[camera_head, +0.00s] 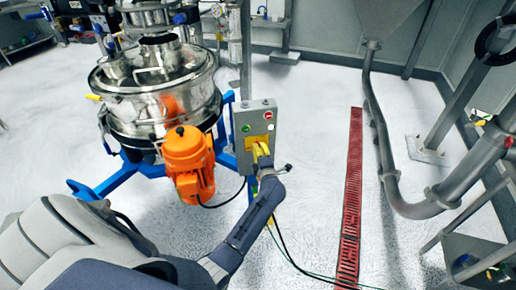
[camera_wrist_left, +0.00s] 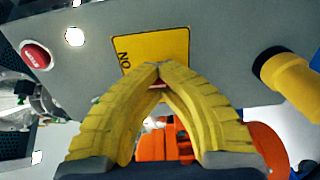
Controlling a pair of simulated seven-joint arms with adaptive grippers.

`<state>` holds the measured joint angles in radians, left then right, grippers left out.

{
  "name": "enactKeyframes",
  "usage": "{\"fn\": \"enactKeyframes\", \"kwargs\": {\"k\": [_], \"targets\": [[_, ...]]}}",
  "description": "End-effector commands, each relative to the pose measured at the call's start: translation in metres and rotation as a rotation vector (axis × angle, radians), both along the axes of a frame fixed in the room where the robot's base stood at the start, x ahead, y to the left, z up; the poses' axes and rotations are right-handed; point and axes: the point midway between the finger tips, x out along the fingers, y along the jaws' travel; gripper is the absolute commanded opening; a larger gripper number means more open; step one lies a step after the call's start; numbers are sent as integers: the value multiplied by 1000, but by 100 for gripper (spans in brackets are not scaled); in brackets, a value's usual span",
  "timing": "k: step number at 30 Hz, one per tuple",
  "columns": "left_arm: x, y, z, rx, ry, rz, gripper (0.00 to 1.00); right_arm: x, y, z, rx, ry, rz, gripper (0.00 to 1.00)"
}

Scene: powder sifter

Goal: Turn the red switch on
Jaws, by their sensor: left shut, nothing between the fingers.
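The grey control box (camera_head: 243,160) stands on a post beside the sifter, with a yellow plate (camera_head: 249,142) on its front. In the left wrist view the yellow plate (camera_wrist_left: 150,48) carries lettering that appears upside down, reading "ON". A small bit of red (camera_wrist_left: 158,84) shows just behind my fingertips; it may be the red switch, mostly hidden by the fingers. My left gripper (camera_head: 260,151) has its yellow fingers shut and empty, tips together at the lower part of the plate. I cannot tell whether they touch it. The fingers also show in the left wrist view (camera_wrist_left: 160,70).
A red stop button (camera_wrist_left: 37,55) and a white lamp (camera_wrist_left: 74,37) sit on the box near the plate. An orange motor (camera_head: 188,155) and the steel sifter (camera_head: 150,105) on a blue frame stand left of the box.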

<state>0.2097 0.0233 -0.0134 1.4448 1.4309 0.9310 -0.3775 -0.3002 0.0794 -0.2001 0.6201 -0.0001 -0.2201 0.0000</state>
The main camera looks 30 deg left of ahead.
Motion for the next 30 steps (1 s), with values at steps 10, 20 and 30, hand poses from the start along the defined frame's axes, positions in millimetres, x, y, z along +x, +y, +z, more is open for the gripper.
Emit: {"fn": "enactKeyframes", "kwargs": {"k": [10, 20, 30], "targets": [[3, -5, 2, 1, -3, -9, 37, 0, 0, 0, 0, 0, 0, 44], [1, -2, 1, 0, -1, -5, 66, 0, -1, 0, -1, 0, 0, 44], [-8, -10, 0, -1, -1, -4, 66, 0, -2, 0, -2, -1, 1, 44]]}}
